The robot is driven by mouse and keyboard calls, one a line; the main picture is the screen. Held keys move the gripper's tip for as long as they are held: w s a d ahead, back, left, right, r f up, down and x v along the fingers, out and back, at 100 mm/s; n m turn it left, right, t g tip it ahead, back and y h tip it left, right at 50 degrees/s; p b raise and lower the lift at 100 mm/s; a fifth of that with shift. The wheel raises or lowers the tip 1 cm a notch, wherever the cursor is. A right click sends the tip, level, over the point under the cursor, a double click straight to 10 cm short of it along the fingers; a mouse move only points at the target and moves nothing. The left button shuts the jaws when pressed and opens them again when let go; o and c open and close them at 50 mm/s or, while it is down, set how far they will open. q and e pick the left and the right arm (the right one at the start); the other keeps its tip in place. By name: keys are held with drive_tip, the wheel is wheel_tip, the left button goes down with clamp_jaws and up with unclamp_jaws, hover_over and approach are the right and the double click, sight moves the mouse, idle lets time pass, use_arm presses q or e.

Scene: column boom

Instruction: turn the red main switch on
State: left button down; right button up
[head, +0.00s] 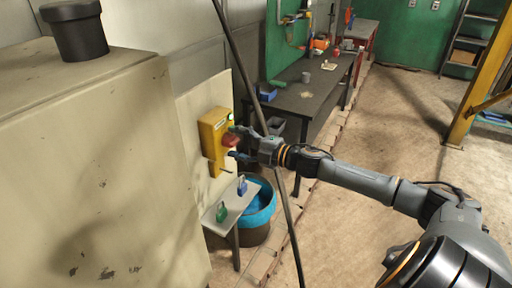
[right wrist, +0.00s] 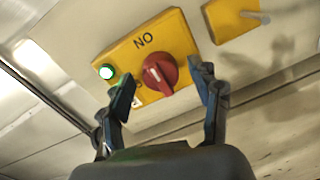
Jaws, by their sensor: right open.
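The red main switch (head: 230,141) is a round knob on the front of a yellow box (head: 211,132) fixed to a pale panel. My right gripper (head: 236,143) is open at the knob. In the right wrist view its fingers (right wrist: 165,95) stand apart, one to each side of the knob, with visible gaps. My left gripper is not in view.
A second yellow plate (right wrist: 232,18) with a grey lever is close by. A small shelf (head: 236,207) with a green and a blue padlock-like item stands below, near a blue-rimmed bin (head: 262,207). A dark cable crosses near my right arm. The large beige cabinet (head: 90,170) fills the left; floor is open at right.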

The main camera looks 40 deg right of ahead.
drive_tip(key=v, duration=1.1)
drive_tip(key=shift+s, duration=0.2)
drive_tip(key=shift+d, duration=0.1)
idle(0.3)
